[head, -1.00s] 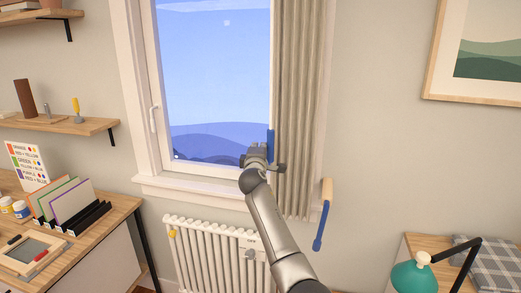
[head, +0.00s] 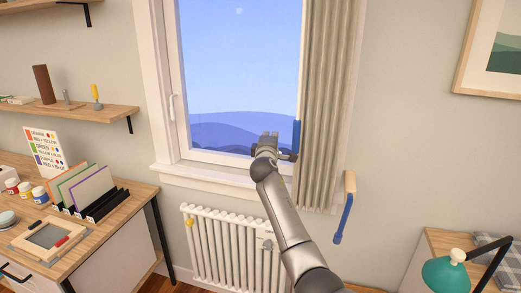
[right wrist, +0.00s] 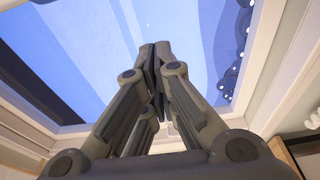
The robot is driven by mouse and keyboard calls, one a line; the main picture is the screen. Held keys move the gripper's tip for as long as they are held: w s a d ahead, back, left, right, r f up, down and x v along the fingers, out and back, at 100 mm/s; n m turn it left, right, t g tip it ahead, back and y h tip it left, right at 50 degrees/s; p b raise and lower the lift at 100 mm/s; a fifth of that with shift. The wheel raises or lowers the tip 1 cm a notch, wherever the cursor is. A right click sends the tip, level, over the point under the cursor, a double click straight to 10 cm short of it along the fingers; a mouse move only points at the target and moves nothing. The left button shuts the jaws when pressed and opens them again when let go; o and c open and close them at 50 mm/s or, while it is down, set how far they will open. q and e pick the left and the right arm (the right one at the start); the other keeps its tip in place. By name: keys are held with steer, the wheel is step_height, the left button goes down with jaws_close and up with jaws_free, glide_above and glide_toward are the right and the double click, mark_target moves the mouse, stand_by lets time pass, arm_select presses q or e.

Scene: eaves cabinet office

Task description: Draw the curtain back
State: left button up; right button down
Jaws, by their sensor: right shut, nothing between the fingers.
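The beige pleated curtain (head: 320,110) hangs gathered in a narrow bunch over the right side of the window (head: 240,75). A blue strip (head: 297,134) shows at the curtain's left edge, low down. Most of the glass is uncovered. My right gripper (head: 267,138) is in front of the lower part of the glass, left of the blue strip and apart from it. In the right wrist view its fingers (right wrist: 156,65) are closed together with nothing between them, against the blue of the window. My left gripper is out of view.
A wooden peg with a blue strap (head: 344,207) is on the wall right of the curtain. A white radiator (head: 225,245) stands below the sill. A desk with card folders (head: 80,190) is at the left, and a green lamp (head: 449,273) at the lower right.

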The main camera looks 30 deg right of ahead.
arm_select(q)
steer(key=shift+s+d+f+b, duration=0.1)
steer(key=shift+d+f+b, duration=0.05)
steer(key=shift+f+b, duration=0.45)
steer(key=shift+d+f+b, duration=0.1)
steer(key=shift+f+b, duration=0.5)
arm_select(e)
steer(key=v, duration=1)
steer(key=shift+s+d, duration=0.3)
steer(key=shift+d, duration=0.1)
